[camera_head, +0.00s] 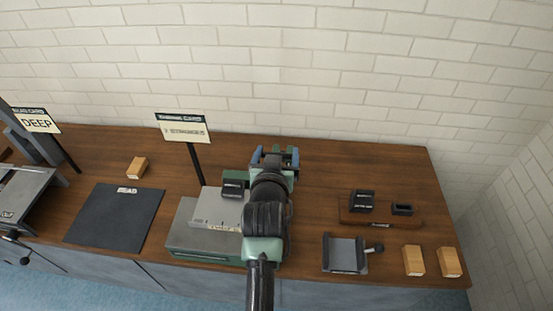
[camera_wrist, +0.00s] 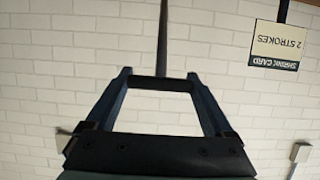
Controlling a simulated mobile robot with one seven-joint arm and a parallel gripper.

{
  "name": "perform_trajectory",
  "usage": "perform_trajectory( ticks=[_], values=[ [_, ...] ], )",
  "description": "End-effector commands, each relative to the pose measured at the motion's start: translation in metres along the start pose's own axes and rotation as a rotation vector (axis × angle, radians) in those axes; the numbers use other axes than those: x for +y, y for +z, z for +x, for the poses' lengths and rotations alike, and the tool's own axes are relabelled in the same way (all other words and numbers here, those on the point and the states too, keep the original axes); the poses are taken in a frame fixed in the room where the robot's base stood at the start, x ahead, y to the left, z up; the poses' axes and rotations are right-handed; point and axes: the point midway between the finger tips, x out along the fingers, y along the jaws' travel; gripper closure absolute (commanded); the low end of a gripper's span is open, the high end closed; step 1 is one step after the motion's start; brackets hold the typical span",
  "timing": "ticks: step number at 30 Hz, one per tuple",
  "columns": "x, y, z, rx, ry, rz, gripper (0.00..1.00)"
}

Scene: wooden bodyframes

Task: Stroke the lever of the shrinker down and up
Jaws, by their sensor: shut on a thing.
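The shrinker (camera_head: 185,240) is a grey and green machine at the front middle of the bench, partly hidden by my arm. My gripper (camera_head: 275,154) is above and behind it, with blue fingers. In the wrist view, my gripper (camera_wrist: 160,79) is shut on the dark crossbar grip of the lever (camera_wrist: 162,40). The lever's thin dark rod runs from the grip to the picture's top edge. The lever is hidden by my arm in the head view. A card reading "2 STROKES" (camera_head: 184,128) stands on a post behind the shrinker, and shows upside down in the wrist view (camera_wrist: 278,43).
A dark mat (camera_head: 115,215) and a wooden block (camera_head: 137,167) lie left on the bench (camera_head: 340,160). Another machine (camera_head: 22,195) is at far left. At right are a wooden stand (camera_head: 380,217), a grey fixture (camera_head: 343,255) and two blocks (camera_head: 413,260). A brick wall is behind.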

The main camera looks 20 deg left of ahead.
Motion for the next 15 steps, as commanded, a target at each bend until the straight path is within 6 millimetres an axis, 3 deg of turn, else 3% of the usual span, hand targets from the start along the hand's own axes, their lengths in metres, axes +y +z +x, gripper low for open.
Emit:
perform_trajectory(
  ticks=[1,9,10,12,15],
  values=[
    [-0.0001,-0.0082,-0.0002,0.017,-0.001,0.000,1.00],
    [0.0000,-0.0092,-0.0004,0.018,-0.001,0.000,1.00],
    [0.0000,-0.0093,-0.0004,0.018,0.000,0.000,0.07],
    [0.0000,-0.0085,-0.0004,0.016,0.000,0.000,0.00],
    [0.0000,-0.0062,-0.0003,0.011,0.000,0.000,0.00]
  ],
)
